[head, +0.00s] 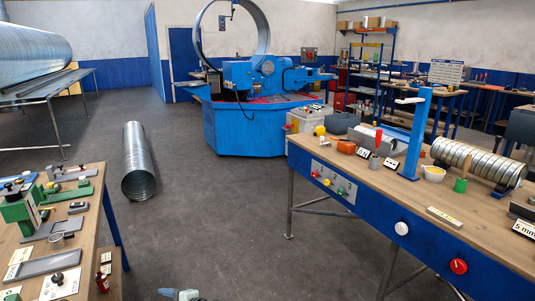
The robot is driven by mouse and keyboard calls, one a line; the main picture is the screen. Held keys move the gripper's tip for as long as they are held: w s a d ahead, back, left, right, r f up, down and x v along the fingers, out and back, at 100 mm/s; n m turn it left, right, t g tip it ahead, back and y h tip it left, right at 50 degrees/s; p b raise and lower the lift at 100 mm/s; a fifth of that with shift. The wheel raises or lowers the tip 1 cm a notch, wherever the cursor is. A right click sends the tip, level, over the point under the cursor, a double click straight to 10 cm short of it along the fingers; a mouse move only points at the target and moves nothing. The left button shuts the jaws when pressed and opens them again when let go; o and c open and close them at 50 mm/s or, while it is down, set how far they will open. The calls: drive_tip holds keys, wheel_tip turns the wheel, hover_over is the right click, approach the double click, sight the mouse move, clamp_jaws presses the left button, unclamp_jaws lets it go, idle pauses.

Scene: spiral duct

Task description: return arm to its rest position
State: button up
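I cannot make out my gripper in the head view. A small grey and teal shape (182,294) is cut off by the bottom edge, between the two benches. I cannot tell whether it is part of my arm or something else. No gripper fingers show, and nothing held shows.
A wooden bench with a blue front (350,196) stands right, carrying a ribbed duct (478,163) and a blue post (417,135). A tool-covered bench (88,240) stands left. A spiral duct (138,160) lies on the floor. A blue machine (245,127) stands behind. The middle floor is clear.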

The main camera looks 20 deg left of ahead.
drive_tip(key=w+d+f+n+h, duration=0.2)
drive_tip(key=w+d+f, duration=0.3)
drive_tip(key=d, duration=0.5)
drive_tip(key=w+d+f+n+t+h, duration=0.1)
drive_tip(key=w+d+f+n+h, duration=0.25)
drive_tip(key=d, duration=0.55)
drive_tip(key=w+d+f+h, duration=0.2)
drive_tip(key=w+d+f, duration=0.35)
drive_tip(key=d, duration=0.45)
drive_tip(key=s+d+f+n+g+h, duration=0.1)
drive_tip(key=d+f+h, duration=0.15)
drive_tip(key=d, duration=0.85)
drive_tip(key=d+f+n+g+h, duration=0.1)
drive_tip(key=d+f+h, duration=0.15)
drive_tip(key=d, duration=0.85)
drive_tip(key=s+d+f+n+g+h, duration=0.1)
drive_tip(key=d+f+h, duration=0.15)
drive_tip(key=d, duration=0.95)
drive_tip(key=s+f+g, duration=0.3)
drive_tip(key=s+f, duration=0.7)
drive_tip(key=s, duration=0.4)
drive_tip(key=s+a+f+g+y, duration=0.1)
drive_tip(key=s+f+g, duration=0.2)
drive_tip(key=s+f, duration=0.8)
drive_tip(key=s, duration=0.4)
drive_tip(key=shift+s+g, duration=0.2)
drive_tip(key=shift+g, duration=0.1)
